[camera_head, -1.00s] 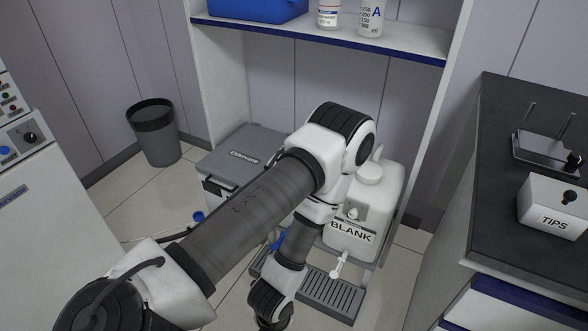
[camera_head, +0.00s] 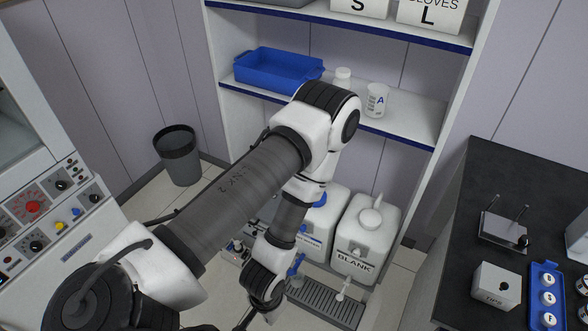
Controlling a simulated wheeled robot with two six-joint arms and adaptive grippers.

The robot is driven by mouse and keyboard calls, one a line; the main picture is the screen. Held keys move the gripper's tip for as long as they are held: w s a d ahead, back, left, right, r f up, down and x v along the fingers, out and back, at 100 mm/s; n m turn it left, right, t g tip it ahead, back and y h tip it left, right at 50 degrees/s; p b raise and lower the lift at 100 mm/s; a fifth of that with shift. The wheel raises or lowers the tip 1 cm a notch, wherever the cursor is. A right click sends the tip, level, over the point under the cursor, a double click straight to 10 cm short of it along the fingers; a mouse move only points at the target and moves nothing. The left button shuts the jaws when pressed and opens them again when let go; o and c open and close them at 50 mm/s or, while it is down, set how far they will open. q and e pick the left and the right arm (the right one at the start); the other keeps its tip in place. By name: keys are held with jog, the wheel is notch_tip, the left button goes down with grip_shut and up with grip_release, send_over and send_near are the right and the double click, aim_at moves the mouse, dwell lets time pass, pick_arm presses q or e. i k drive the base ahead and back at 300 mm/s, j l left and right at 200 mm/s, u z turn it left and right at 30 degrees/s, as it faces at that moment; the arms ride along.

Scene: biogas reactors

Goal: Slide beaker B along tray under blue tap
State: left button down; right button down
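The grey slatted drip tray (camera_head: 325,303) lies low in front of two white carboys. The blue tap (camera_head: 296,264) shows beside my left wrist, above the left part of the tray. I cannot make out beaker B; my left arm covers part of the area near the tap. My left gripper (camera_head: 244,318) hangs below the wrist at the bottom edge, left of the tray. Only a dark piece of it shows, so its opening and any contents are hidden. My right gripper is not in view.
The BLANK carboy (camera_head: 367,238) with a white tap stands right of the blue-labelled carboy (camera_head: 318,222). Beaker A (camera_head: 376,100) and a blue bin (camera_head: 276,70) sit on the shelf above. A dark bench (camera_head: 455,235) bounds the right; a control panel (camera_head: 45,215) stands left.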

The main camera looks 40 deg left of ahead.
aim_at(296, 281)
jog(key=j+u, duration=0.25)
jog(key=j, duration=0.25)
jog(key=j+u, duration=0.2)
jog(key=j, duration=0.35)
jog(key=i+j+u, duration=0.25)
jog(key=j, duration=0.25)
jog(key=j+u, duration=0.25)
jog(key=j, duration=0.25)
